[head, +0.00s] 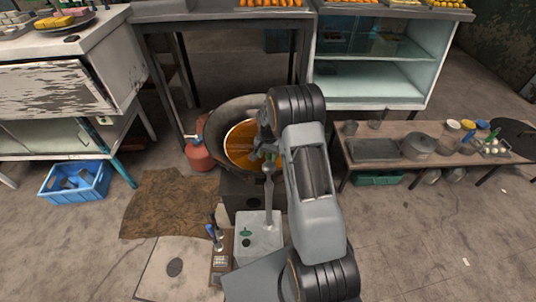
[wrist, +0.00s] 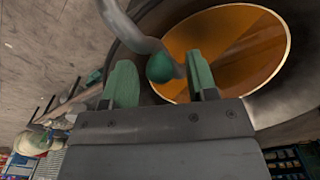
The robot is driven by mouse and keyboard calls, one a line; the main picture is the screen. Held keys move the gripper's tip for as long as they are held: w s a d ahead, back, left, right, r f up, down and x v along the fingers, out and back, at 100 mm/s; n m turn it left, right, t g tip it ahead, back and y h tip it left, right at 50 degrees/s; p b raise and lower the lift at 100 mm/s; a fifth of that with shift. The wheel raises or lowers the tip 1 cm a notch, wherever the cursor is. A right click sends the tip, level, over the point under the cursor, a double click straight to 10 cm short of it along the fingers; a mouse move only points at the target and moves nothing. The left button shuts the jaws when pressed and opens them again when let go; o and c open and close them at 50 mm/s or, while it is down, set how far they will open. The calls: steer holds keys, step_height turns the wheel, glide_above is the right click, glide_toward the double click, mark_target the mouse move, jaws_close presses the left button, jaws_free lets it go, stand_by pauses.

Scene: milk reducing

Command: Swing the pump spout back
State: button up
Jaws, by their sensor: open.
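The pump spout (wrist: 133,28) is a grey bent pipe that runs in from the top of the wrist view. A round green knob (wrist: 160,67) sits on it near the rim of the pan of orange liquid (wrist: 222,45). My gripper (wrist: 160,72) is open, with one green finger on each side of the knob and visible gaps beside it. In the head view, the pump's post (head: 267,205) rises from a pale box (head: 258,242) in front of the pan (head: 240,143). My arm hides part of the spout and gripper there.
A red gas bottle (head: 199,156) stands left of the pan. A low bench (head: 440,150) with pots and a tray is at the right. A blue crate (head: 75,183) lies at the left. A lever unit (head: 219,265) stands beside the pump box.

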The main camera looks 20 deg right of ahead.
jaws_close()
steer(key=shift+d, duration=0.1)
stand_by(0.4)
steer(key=s+d+m+b, duration=0.1)
steer(key=s+d+m, duration=0.1)
steer(key=s+m, duration=0.5)
steer(key=s+d+m+b, duration=0.2)
steer(key=s+d+m, duration=0.1)
steer(key=s+m, duration=0.5)
steer(key=shift+s+d+m, duration=0.25)
steer(key=shift+d+m, duration=0.1)
steer(key=shift+m, duration=1.25)
steer(key=shift+f, duration=0.15)
